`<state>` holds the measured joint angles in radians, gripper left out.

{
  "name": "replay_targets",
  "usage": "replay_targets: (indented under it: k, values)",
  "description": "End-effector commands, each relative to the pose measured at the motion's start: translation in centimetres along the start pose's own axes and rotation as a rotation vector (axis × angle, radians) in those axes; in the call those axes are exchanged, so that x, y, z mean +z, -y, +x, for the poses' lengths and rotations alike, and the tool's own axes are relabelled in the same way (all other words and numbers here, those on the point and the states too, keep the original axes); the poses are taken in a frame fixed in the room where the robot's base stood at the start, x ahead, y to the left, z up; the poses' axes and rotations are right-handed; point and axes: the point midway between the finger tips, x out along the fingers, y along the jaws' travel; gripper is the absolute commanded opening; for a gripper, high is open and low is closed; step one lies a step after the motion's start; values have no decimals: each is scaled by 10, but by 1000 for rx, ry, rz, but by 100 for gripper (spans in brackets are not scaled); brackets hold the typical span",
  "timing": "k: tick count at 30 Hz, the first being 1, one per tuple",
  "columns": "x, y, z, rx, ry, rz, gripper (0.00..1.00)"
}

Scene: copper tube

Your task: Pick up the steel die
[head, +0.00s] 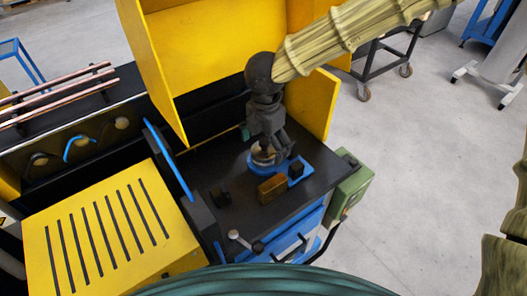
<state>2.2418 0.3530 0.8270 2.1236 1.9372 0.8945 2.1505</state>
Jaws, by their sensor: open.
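A small round metallic piece, apparently the steel die (262,158), sits on a blue base (256,171) on the dark machine top. My gripper (270,148) points down right over it, with its fingers open around or just above the piece. The fingers hide part of the piece, and I cannot tell whether they touch it.
A brown block (271,188) stands just in front of the blue base. Yellow guard panels (215,55) rise behind and to the left. A green box (350,190) hangs at the right edge. Copper tubes (60,85) lie at the far left.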

Motion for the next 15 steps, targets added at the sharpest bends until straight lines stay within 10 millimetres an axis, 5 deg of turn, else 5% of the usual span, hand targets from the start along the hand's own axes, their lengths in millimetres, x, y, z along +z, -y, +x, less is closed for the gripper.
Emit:
replay_targets:
  k: [7, 15]
  values:
    - [12, -17, 43, -20, -19, -1, 95]
    - [3, -6, 48, -7, -8, 1, 95]
